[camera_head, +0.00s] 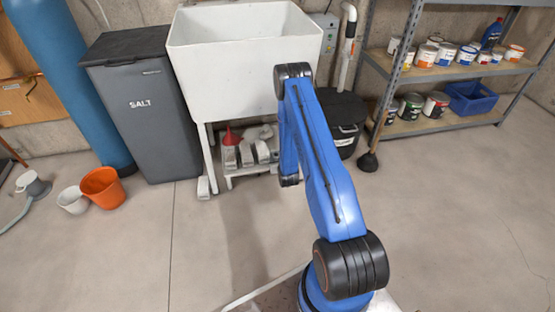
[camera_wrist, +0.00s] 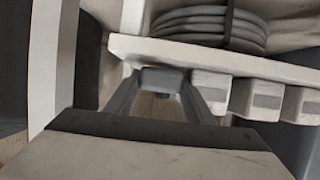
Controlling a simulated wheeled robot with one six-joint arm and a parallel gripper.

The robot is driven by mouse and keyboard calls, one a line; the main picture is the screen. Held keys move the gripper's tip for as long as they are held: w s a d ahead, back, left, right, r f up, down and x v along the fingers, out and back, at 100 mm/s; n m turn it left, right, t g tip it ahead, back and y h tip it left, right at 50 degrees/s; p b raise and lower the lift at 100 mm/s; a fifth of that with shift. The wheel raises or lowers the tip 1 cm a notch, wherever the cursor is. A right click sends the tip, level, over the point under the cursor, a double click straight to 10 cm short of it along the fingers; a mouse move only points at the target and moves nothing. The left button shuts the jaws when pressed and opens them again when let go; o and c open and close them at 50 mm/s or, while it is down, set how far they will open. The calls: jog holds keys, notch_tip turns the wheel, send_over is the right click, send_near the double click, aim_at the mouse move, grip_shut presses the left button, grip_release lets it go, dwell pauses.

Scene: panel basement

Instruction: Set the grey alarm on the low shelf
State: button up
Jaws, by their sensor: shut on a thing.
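My gripper (camera_wrist: 162,88) shows in the wrist view with its two dark fingers shut on a small dark-grey block, the grey alarm (camera_wrist: 160,77). It is close in front of the pale edge of the low shelf (camera_wrist: 225,60), which carries a coiled grey hose (camera_wrist: 205,24). Whether the alarm touches the shelf I cannot tell. In the head view the low shelf (camera_head: 240,170) is under the white sink. My arm hides the gripper and the alarm there.
A white leg (camera_wrist: 43,65) stands left. The white sink (camera_head: 240,45) overhangs the shelf. A salt bin (camera_head: 150,110) and black bucket (camera_head: 345,110) flank it. The front floor is clear.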

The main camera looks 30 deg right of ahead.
jog(key=shift+f, duration=0.2)
jog(key=shift+f, duration=0.1)
jog(key=o, duration=0.9)
jog(key=shift+c, duration=0.2)
